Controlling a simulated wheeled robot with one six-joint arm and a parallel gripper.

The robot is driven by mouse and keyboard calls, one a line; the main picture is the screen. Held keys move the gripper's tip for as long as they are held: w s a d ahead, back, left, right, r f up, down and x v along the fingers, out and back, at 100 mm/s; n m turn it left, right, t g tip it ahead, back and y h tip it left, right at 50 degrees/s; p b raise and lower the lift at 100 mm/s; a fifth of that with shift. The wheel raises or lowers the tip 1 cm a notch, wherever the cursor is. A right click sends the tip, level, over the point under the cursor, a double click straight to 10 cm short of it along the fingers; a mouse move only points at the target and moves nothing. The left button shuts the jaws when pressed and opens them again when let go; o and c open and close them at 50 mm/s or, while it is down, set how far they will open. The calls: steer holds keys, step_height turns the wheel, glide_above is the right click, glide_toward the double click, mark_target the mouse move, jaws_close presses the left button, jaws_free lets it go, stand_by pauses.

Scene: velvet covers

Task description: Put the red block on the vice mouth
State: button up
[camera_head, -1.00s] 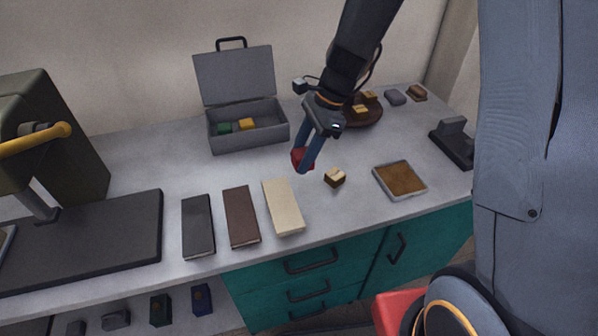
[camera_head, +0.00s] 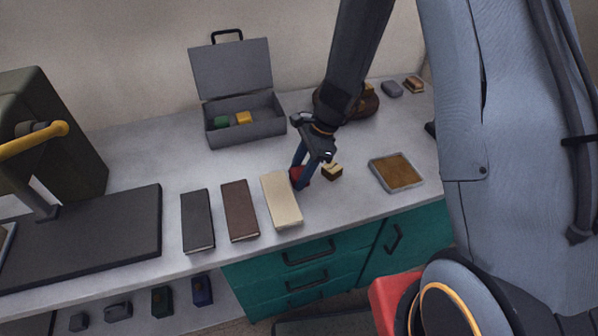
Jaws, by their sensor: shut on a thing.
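My gripper (camera_head: 300,178) is shut on the red block (camera_head: 299,175), which shows partly between and behind the blue fingers. The block is beside the right edge of the cream slab (camera_head: 281,202) and left of a small brown-and-cream block (camera_head: 332,171). I cannot tell whether it touches the counter. A dark piece that may be the vice (camera_head: 431,128) shows only as a sliver at the counter's right; my arm hides the rest, and its mouth is not visible.
On the counter, a dark slab (camera_head: 197,222) and a brown slab (camera_head: 240,211) lie left of the cream one. An open grey toolbox (camera_head: 240,137) stands behind. A shallow tray (camera_head: 396,187) lies right. An olive machine (camera_head: 60,120) with a yellow handle stands left. Mid-counter is clear.

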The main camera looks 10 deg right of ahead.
steer(key=shift+f, duration=0.1)
steer(key=o, duration=1.1)
